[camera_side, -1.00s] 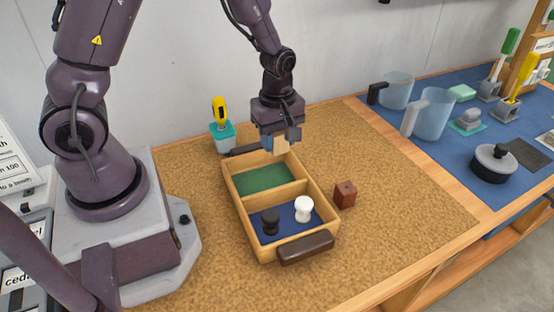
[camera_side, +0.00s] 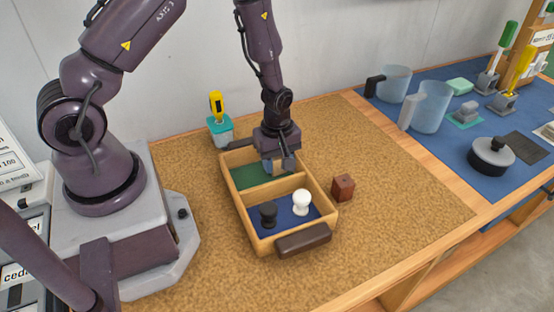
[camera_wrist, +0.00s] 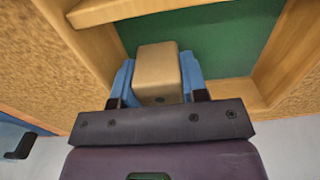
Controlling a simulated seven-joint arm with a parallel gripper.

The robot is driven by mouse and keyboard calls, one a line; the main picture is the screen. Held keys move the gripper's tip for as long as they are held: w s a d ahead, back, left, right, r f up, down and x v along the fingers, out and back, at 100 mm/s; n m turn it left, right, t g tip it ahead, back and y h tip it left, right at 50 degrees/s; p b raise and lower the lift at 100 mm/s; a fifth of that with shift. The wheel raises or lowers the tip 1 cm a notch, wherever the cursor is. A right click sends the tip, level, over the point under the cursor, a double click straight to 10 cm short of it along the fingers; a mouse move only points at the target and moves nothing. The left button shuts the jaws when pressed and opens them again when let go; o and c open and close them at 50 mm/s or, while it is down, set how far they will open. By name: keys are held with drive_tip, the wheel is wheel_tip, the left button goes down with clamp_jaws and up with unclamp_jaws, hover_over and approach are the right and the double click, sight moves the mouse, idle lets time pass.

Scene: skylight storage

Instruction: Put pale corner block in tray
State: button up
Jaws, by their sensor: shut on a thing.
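The pale corner block (camera_wrist: 157,70) is a light wooden block held between the blue fingers of my gripper (camera_wrist: 158,82) in the wrist view. The tray (camera_side: 235,197) is a wooden box with a green-floored compartment (camera_side: 255,176) at the back and a blue-floored one (camera_side: 287,218) in front. In the side view my gripper (camera_side: 279,170) is shut over the right part of the green compartment, and the block is mostly hidden there. The wrist view shows the block over or in the green compartment (camera_wrist: 205,38); I cannot tell whether it touches the floor.
A black knob (camera_side: 268,214) and a white knob (camera_side: 301,201) stand in the blue compartment. A dark red block (camera_side: 343,187) sits right of the tray. A teal holder with a yellow-handled tool (camera_side: 219,125) stands behind. Clear jugs (camera_side: 431,108) stand on the blue mat.

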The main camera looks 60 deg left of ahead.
drive_tip(key=shift+f, duration=0.1)
drive_tip(key=o, duration=0.6)
drive_tip(key=shift+o, duration=0.2)
wheel_tip(320, 180, up, 12)
drive_tip(key=shift+r, duration=0.1)
drive_tip(key=s+d+r+m+t, duration=0.2)
drive_tip(key=s+r+m, duration=0.5)
drive_tip(key=r, duration=0.3)
drive_tip(key=s+d+r+m+t, duration=0.3)
drive_tip(key=s+r+m, duration=0.3)
drive_tip(key=r+m, duration=0.4)
drive_tip(key=shift+s+d+r+t, duration=0.3)
drive_tip(key=shift+s+r, duration=0.05)
drive_tip(key=shift+r, duration=0.2)
